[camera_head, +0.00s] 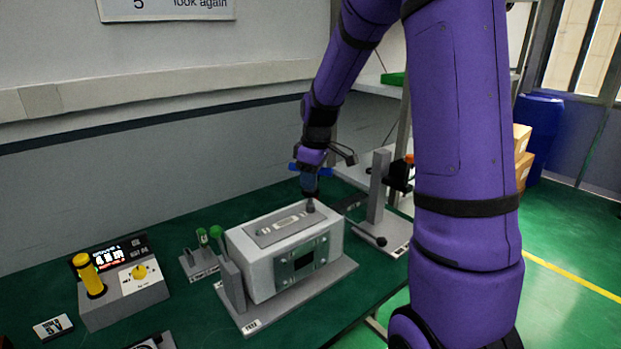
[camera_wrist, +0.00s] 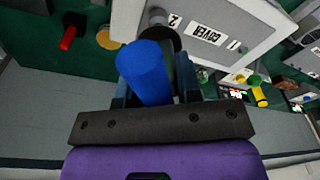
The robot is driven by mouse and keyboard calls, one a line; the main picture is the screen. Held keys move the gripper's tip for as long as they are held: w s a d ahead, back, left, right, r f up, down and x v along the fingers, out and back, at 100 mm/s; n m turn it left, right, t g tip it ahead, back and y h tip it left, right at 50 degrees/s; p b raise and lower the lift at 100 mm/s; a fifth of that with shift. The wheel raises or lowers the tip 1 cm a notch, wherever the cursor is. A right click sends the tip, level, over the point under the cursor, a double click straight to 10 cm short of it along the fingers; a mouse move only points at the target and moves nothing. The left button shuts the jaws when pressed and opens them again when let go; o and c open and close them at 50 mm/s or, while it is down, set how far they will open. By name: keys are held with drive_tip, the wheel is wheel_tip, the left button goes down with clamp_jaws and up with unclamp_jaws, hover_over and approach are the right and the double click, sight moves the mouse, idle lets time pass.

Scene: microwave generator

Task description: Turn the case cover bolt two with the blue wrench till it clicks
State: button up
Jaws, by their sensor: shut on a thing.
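The grey microwave generator case (camera_head: 290,250) stands on a grey base plate on the green table. Its top cover carries a label plate (camera_head: 290,225); in the wrist view the cover (camera_wrist: 225,25) shows the label "COVER" with "2" and "1" at its ends. My gripper (camera_head: 310,180) is over the case's far right top corner, pointing down. It is shut on the blue wrench (camera_wrist: 145,72), whose blue handle lies between the fingers. The wrench's lower end reaches down at the cover corner beside the "2". Bolt two is hidden there, so I cannot tell how the wrench sits on it.
A control box (camera_head: 120,285) with a yellow handle and lit display stands at the left. A small holder (camera_head: 200,258) with green-topped items stands between it and the case. A grey post stand (camera_head: 378,195) with a black-knobbed lever is close right of the case.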

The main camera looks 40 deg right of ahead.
drive_tip(key=shift+n, duration=1.3)
drive_tip(key=n, duration=0.4)
drive_tip(key=shift+g+y, duration=0.3)
drive_tip(key=shift+g, duration=0.1)
drive_tip(key=m, duration=0.3)
drive_tip(key=n, duration=0.3)
drive_tip(key=shift+f, duration=0.1)
drive_tip(key=shift+r, duration=4.55)
